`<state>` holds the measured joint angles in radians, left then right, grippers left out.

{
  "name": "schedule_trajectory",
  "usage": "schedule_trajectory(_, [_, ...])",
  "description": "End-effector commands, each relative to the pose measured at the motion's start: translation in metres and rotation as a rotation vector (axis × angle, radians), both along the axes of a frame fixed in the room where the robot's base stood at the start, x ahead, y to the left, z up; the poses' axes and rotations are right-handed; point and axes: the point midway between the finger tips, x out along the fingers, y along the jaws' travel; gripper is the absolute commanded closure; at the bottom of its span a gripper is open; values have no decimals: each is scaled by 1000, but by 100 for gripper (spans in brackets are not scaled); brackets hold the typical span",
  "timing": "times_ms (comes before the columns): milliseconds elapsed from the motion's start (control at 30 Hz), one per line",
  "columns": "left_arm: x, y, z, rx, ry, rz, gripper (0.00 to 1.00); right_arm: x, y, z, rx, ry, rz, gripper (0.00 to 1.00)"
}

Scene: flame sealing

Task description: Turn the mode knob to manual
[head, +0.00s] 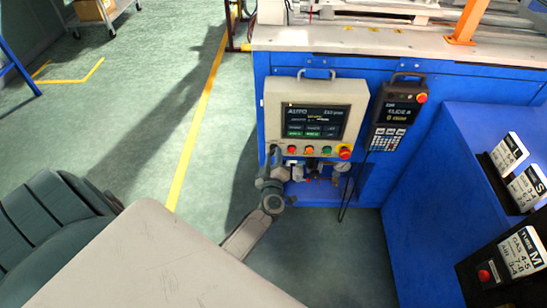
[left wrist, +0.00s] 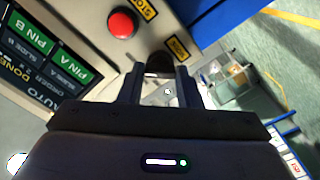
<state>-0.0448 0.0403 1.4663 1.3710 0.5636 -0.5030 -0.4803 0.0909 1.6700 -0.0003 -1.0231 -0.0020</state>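The control panel (head: 316,112) is a beige box on the front of the blue machine. Its screen (head: 315,121) reads AUTO, and the panel's screen also shows in the left wrist view (left wrist: 45,55). Several coloured buttons line its lower edge. My left gripper (head: 277,156) is at the panel's lower left corner. In the left wrist view, a dark round knob (left wrist: 160,63) lies between the tips of the left gripper (left wrist: 159,72). The fingers stand apart on both sides of it, and contact is not clear. The knob is hidden in the head view. My right gripper is not in view.
A red button (left wrist: 121,23) sits close to the knob. A handheld pendant (head: 396,110) hangs right of the panel. Labelled boxes (head: 509,153) stand at the right. The green floor (head: 140,120) at left is mostly clear.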

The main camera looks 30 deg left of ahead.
Motion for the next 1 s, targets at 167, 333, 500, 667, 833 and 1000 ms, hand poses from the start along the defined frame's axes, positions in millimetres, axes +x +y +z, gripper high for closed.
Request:
schedule_trajectory(167, [0,0,0,0,1,1,92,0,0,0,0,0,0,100])
schedule_trajectory(333, [0,0,0,-16,-9,1,92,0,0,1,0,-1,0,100])
schedule_trajectory(500, [0,0,0,-70,-42,1,92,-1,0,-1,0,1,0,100])
schedule_trajectory(667, [-1,0,0,-163,-98,0,92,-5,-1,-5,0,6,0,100])
schedule_trajectory(833, [-1,0,-1,-286,-174,0,92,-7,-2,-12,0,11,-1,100])
schedule_trajectory(1000, [-1,0,-1,-409,-249,0,92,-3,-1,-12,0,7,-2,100])
